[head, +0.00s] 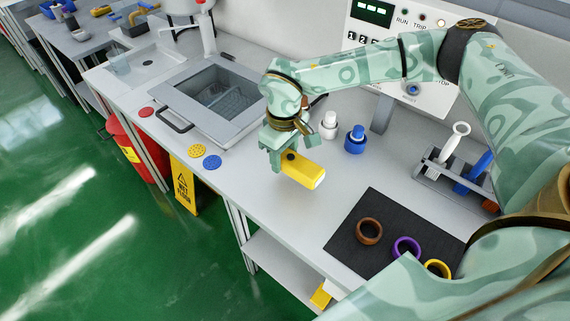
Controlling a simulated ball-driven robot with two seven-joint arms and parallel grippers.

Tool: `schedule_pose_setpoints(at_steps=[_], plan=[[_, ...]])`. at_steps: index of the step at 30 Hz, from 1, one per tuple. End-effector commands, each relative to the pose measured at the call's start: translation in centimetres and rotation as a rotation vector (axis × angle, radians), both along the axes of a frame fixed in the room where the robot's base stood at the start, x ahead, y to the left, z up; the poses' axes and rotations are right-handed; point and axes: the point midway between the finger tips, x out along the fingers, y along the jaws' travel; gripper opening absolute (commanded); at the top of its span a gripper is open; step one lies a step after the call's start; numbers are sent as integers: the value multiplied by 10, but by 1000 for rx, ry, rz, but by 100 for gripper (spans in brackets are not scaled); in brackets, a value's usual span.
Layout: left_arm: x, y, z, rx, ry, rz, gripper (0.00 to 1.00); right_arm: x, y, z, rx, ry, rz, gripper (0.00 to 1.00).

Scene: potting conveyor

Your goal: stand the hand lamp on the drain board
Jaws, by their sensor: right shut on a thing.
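The hand lamp (305,172) looks like a yellow block with a pale front face. My right gripper (279,160) comes in from the right and is shut on the lamp's left end. The lamp lies on its side in the grip, over the grey counter right of the sink. I cannot tell whether it touches the counter. The drain board (140,68) is the pale, shallow-rimmed area beyond the sink at the upper left, and its middle looks bare. My left gripper is not in view.
The sink (211,97) lies between lamp and drain board; a white tap (207,35) rises behind. Yellow (197,151) and blue (212,162) discs lie near the front edge. Two small bottles (355,140) stand behind the lamp. A black mat (345,246) holds rings.

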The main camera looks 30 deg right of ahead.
Motion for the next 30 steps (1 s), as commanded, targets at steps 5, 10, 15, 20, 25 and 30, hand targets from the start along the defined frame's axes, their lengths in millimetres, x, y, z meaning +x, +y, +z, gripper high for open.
schedule_pose_setpoints(at_steps=[5,10,15,20,25,30], plan=[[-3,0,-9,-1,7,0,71,4,-7,-23,1,4,-1,20],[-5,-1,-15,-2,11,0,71,4,-6,-41,1,0,-1,20],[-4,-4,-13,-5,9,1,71,4,-6,-39,-1,-1,-1,20],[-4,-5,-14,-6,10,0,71,4,-6,-42,0,0,-1,48],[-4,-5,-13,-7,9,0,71,4,-6,-42,0,-1,-1,67],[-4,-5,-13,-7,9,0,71,4,-6,-41,0,-1,-1,67]])
